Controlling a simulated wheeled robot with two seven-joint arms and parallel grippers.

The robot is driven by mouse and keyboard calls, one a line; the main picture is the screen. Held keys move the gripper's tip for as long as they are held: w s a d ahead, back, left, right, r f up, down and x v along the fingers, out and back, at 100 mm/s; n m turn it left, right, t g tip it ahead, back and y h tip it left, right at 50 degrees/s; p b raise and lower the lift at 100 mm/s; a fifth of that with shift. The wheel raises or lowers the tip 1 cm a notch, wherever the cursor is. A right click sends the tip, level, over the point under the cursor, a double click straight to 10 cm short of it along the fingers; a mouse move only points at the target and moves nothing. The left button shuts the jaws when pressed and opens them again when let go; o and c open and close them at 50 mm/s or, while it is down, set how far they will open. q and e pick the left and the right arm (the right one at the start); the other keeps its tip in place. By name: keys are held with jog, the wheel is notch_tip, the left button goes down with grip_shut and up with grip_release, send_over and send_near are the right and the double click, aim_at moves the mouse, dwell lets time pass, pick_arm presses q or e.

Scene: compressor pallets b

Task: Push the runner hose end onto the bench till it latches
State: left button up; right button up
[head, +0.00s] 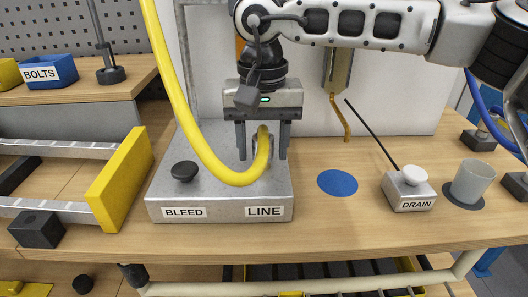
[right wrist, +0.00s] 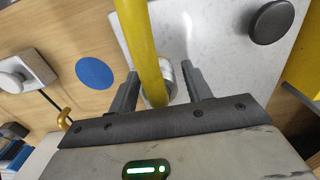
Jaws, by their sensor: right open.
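The yellow runner hose (head: 185,110) hangs down from the top, loops low and curves back up to its end at the LINE side of the grey metal bench block (head: 222,192). My right gripper (head: 263,155) points down over that end, its two fingers apart, one on each side. In the right wrist view the hose (right wrist: 140,45) runs between the open fingers (right wrist: 160,85) to a silvery metal fitting (right wrist: 169,82). A gap shows beside the fingers. The hose hides most of the joint, so I cannot tell whether it is latched. My left gripper is not in view.
A black knob (head: 184,171) stands on the BLEED side. A blue disc (head: 338,183), the DRAIN box (head: 409,190) and a grey cup (head: 472,182) are to the right. A yellow-ended rack (head: 120,180) stands close on the left.

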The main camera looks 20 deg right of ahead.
aim_at(263, 124)
jog(key=c, duration=0.9)
jog(key=shift+r, duration=0.2)
grip_shut()
jog(key=shift+p, duration=0.3)
jog(key=shift+r+p, duration=0.35)
jog(key=shift+r, duration=0.1)
jog(key=shift+r+p, duration=1.95)
jog(key=shift+r, duration=0.6)
